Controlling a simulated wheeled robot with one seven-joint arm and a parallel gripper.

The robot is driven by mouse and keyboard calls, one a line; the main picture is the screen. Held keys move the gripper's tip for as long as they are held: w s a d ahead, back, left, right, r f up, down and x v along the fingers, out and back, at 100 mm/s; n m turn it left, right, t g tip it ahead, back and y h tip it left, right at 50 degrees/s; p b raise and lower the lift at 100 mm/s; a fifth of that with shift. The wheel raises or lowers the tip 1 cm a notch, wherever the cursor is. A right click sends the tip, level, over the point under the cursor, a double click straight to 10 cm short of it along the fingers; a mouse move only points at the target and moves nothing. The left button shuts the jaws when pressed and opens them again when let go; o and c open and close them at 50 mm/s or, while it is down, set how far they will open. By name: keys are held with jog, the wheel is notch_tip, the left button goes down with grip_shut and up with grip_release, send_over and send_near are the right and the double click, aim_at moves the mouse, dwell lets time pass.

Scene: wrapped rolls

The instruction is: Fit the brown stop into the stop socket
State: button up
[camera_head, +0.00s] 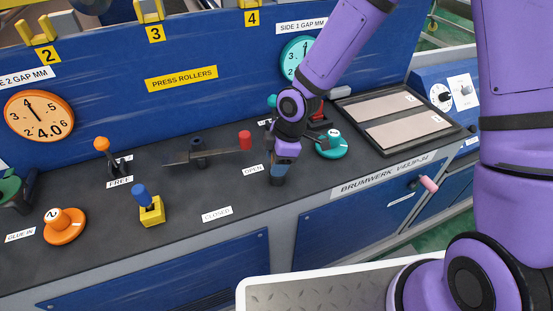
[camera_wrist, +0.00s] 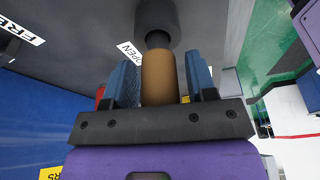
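The brown stop (camera_wrist: 158,78) is a tan-brown cylinder between the two blue fingers of my gripper (camera_wrist: 160,82) in the wrist view. In the camera_head view my gripper (camera_head: 279,175) points down at the console's front edge, just right of the OPEN label. My wrist hides most of the stop there. I cannot tell which fixture is the stop socket; a yellow block (camera_head: 152,212) with a blue peg stands farther left.
A lever bar with a red knob (camera_head: 245,140) lies behind and left of my gripper. A teal dial (camera_head: 332,146) and a framed tray (camera_head: 345,108) are to the right. An orange knob (camera_head: 65,228) is far left. The console around the CLOSED label (camera_head: 217,213) is clear.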

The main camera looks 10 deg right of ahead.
jog(key=shift+o, duration=0.6)
jog(key=v, duration=1)
jog(key=shift+r, duration=0.4)
jog(key=s+d+r+m+t+h, duration=0.2)
jog(key=s+d+r+m, duration=0.1)
jog(key=d+r+m, duration=0.3)
jog(key=s+d+r+m+t+h, duration=0.1)
jog(key=s+d+r+m+h, duration=0.2)
jog(key=d+r, duration=0.5)
jog(key=s+d+r+m+t+y, duration=0.1)
jog(key=s+d+r+m+t, duration=0.1)
jog(key=s+d+r+m, duration=0.6)
jog(key=s+r+m, duration=0.1)
jog(key=s+m, duration=0.1)
jog(key=s, duration=0.2)
jog(key=shift+s+y, duration=0.35)
jog(key=shift+y, duration=0.05)
